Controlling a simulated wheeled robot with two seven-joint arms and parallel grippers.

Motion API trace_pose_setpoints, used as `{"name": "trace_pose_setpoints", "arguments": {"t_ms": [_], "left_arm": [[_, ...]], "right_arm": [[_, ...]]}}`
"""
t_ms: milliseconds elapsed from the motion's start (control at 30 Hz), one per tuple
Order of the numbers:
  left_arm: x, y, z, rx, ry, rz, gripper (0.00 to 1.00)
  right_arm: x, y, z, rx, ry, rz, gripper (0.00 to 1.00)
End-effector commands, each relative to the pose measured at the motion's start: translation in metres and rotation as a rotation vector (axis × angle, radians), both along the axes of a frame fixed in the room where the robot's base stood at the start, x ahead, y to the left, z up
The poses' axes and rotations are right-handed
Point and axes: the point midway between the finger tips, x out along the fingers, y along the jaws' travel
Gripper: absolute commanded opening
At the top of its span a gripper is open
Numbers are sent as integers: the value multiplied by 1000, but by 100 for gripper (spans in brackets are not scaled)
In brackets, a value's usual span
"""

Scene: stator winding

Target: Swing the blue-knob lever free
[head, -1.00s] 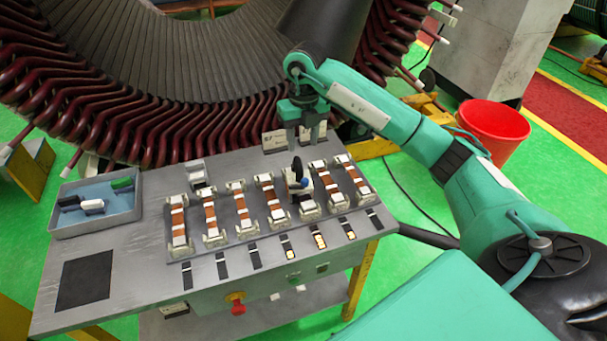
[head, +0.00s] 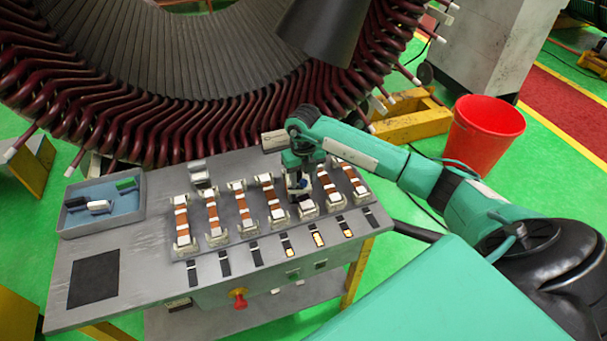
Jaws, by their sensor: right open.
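The blue-knob lever (head: 304,184) stands on one of the copper-banded fixtures, right of the middle of the row on the grey table. Only a small blue spot and some dark parts of it show; my gripper hides most of it. My right gripper (head: 298,188) is open, pointing down over the lever. Its fingers are at or around the lever; I cannot tell whether they touch it. My left gripper is not in view.
Several copper-banded fixtures (head: 213,220) stand in a row on the grey table (head: 155,205). A blue-lined tray (head: 70,220) with small blocks is at the left. The large stator (head: 160,120) rises close behind. A red bucket (head: 483,130) stands right.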

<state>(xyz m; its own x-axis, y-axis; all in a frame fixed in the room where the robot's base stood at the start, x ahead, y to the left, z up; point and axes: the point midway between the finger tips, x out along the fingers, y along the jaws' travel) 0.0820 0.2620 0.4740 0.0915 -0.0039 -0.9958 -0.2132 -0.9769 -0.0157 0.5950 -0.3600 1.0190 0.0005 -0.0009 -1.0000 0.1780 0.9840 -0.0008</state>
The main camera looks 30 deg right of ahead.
Motion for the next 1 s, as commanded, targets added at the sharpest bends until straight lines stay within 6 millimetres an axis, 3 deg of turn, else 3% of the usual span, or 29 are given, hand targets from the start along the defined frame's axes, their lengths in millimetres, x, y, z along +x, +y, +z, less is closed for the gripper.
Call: {"name": "trace_pose_setpoints", "arguments": {"t_ms": [300, 533, 1000], "left_arm": [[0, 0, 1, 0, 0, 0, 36], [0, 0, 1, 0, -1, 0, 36], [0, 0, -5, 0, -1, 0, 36]], "right_arm": [[0, 0, -3, 0, 1, 1, 43], [0, 0, -3, 0, 1, 1, 0], [-4, 3, -4, 1, -1, -105, 0]]}}
